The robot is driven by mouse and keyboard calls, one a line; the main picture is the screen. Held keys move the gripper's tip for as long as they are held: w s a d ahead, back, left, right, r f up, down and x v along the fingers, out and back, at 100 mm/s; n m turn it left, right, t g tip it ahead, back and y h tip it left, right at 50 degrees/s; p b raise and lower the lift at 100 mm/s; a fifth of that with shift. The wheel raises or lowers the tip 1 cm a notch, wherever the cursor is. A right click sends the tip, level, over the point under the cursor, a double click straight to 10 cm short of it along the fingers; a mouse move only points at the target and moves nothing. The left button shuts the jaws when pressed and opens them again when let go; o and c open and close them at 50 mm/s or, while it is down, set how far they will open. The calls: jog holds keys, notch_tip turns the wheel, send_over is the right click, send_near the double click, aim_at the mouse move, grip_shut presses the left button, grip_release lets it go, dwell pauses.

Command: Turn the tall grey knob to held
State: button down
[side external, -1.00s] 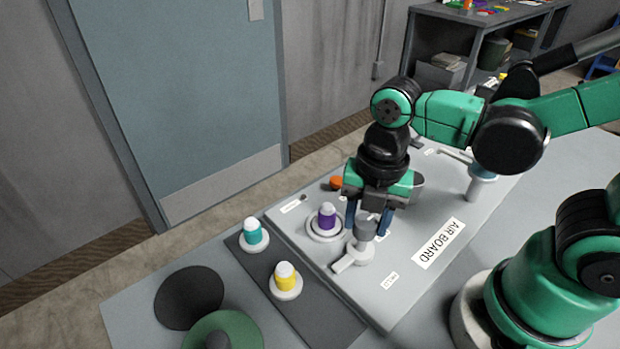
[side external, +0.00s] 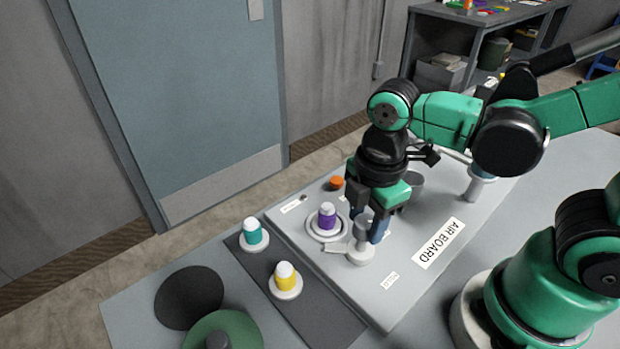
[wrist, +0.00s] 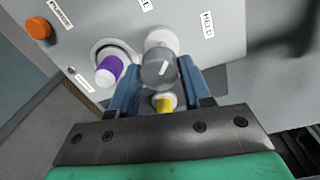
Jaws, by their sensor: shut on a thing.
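The tall grey knob (side external: 362,228) stands upright on the air board near its front left corner, on a round pale base with a flat pointer. In the side view the pointer sticks out to the left, towards the purple-capped post (side external: 327,218). My gripper (wrist: 158,82) points down with its two blue fingers shut on the knob, one on each side. The knob's grey top (wrist: 158,68) with a white mark shows between them in the wrist view. The HELD label (wrist: 207,23) lies up and right of the knob there, away from the pointer's side.
An orange button (side external: 337,183) lies behind the purple post. Teal (side external: 254,233) and yellow (side external: 286,278) capped posts stand on a dark strip left of the board. Another handled fitting (side external: 480,185) stands at the board's far right. The AIR BOARD label (side external: 440,243) lies on bare board.

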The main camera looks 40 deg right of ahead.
jog(key=m, duration=0.4)
jog(key=shift+m, duration=0.3)
jog(key=m, duration=0.4)
dwell(0.3)
jog(key=shift+c, duration=1.9)
grip_release()
jog(key=shift+r, duration=0.1)
jog(key=shift+a+r, duration=0.15)
jog(key=shift+r, duration=2.55)
